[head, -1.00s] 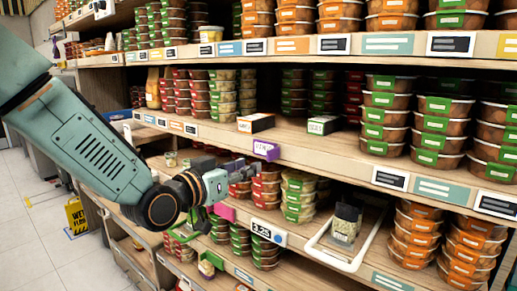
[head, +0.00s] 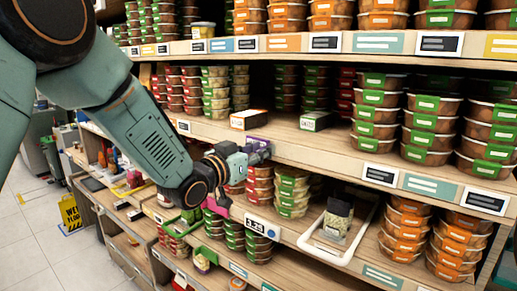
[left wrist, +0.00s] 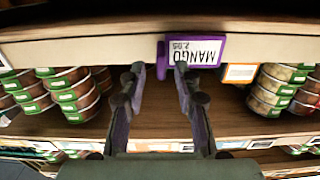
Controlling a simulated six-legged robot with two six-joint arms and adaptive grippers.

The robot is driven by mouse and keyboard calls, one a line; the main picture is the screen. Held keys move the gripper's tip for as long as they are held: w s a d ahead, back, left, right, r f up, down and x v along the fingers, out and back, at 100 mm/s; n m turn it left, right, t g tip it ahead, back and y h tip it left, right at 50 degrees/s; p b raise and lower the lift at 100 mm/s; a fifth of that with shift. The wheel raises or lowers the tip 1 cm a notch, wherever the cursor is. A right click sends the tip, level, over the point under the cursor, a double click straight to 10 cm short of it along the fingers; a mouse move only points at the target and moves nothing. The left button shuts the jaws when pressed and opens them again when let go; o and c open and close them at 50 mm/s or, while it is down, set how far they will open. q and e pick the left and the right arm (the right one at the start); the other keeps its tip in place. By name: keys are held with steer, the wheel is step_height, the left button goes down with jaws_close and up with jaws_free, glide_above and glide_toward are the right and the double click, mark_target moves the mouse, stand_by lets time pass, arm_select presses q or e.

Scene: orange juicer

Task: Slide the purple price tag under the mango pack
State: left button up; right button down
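The purple price tag (head: 256,141) sits on the front edge of the middle shelf, partly behind my left gripper (head: 262,153). In the left wrist view the tag (left wrist: 194,50) reads MANGO upside down, its purple end just beyond the gap between my fingertips. My left gripper (left wrist: 160,72) is open, with a finger on each side and nothing between them. Two small boxes stand on the shelf near the tag: one with an orange side (head: 250,119) and one with a green side (head: 317,120). I cannot read which is the mango pack. My right gripper is not in view.
Stacked tubs with green labels (head: 378,107) fill the shelf to the right. Below, a white tray (head: 322,252) holds a dark-topped pack (head: 337,222). A magenta tag (head: 218,206) hangs at the lower shelf edge. A yellow wet-floor sign (head: 70,213) stands at left.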

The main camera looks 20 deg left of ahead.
arm_select(q)
steer(key=shift+w+a+f, duration=0.1)
steer(key=shift+w+a, duration=0.05)
steer(key=c, duration=0.3)
steer(key=shift+d, duration=0.2)
jaws_close()
steer(key=shift+a, duration=0.1)
